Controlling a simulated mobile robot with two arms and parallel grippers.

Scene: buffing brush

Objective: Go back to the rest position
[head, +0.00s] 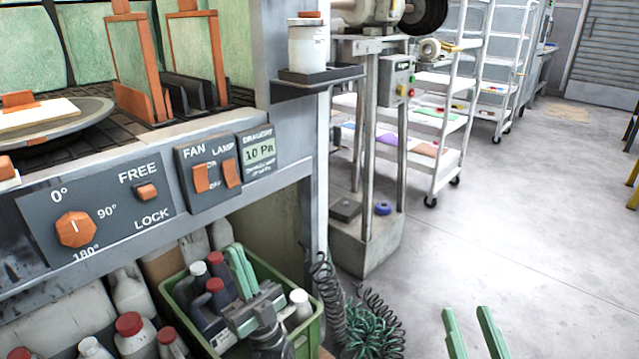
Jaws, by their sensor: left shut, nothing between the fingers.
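My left gripper (237,250) is at the lower left of the head view, in front of the green crate (316,326) under the bench. Its two green fingers are together, pointing up, with nothing between them. It hides part of the crate and some bottles in it. I cannot tell whether it touches any of them. My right gripper (466,312) shows at the bottom edge, right of centre. Its two green fingers stand apart with bare floor seen between them. Its body is out of the picture.
Above my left gripper is a control panel with an orange knob (76,229) and switches (201,178). Coiled dark hoses (366,322) lie right of the crate. A buffing machine stand (365,240) and a white shelf cart (440,130) are behind. Floor (530,220) at right is clear.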

